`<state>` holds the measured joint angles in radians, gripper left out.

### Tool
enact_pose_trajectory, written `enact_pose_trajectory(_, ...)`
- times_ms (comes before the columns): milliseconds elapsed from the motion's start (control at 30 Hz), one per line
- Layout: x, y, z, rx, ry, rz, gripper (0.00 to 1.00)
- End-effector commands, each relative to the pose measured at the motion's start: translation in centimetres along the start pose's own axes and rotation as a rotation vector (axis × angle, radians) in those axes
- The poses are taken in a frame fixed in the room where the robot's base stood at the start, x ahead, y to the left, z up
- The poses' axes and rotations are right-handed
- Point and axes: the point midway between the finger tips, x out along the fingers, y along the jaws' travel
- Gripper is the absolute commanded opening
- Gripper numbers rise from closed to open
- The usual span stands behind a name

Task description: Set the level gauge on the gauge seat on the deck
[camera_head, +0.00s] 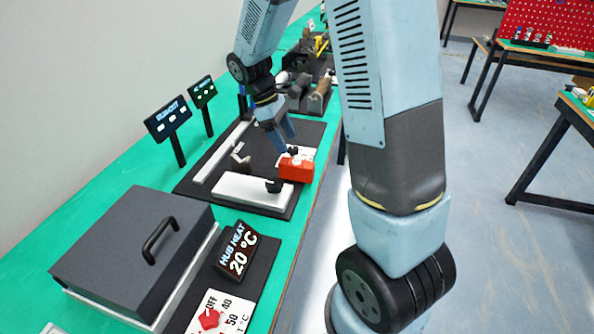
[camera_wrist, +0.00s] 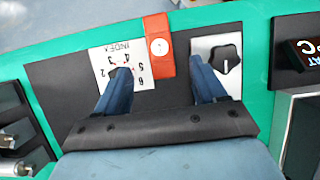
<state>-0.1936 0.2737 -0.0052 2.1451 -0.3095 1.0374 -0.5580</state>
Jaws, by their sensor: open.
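A red block (camera_head: 297,168) stands at the right edge of the dark deck (camera_head: 310,133); I take it for the level gauge. In the wrist view the red block (camera_wrist: 160,60) bears a white round spot and lies ahead of my fingertips, in line with the gap between them. I cannot tell for sure which spot is the gauge seat.
A white bar (camera_head: 240,190) with a black knob (camera_wrist: 226,58) and a white numbered card (camera_wrist: 139,68) flank the red block. A grey lidded box (camera_head: 130,245) and a HUB HEAT display (camera_head: 237,250) stand nearer. Two sign posts (camera_head: 168,120) stand at the left.

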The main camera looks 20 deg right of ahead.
Motion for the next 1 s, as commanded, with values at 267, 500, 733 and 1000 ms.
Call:
enact_pose_trajectory(267,4.7,0.0,0.0,0.001,-0.001,-0.002,0.70)
enact_pose_trajectory(500,6.1,0.0,0.0,0.001,-0.001,-0.001,0.70)
enact_pose_trajectory(733,8.9,0.0,0.0,0.002,-0.002,-0.003,0.70)
enact_pose_trajectory(1000,11.1,0.0,-0.1,0.000,0.000,-0.001,0.70)
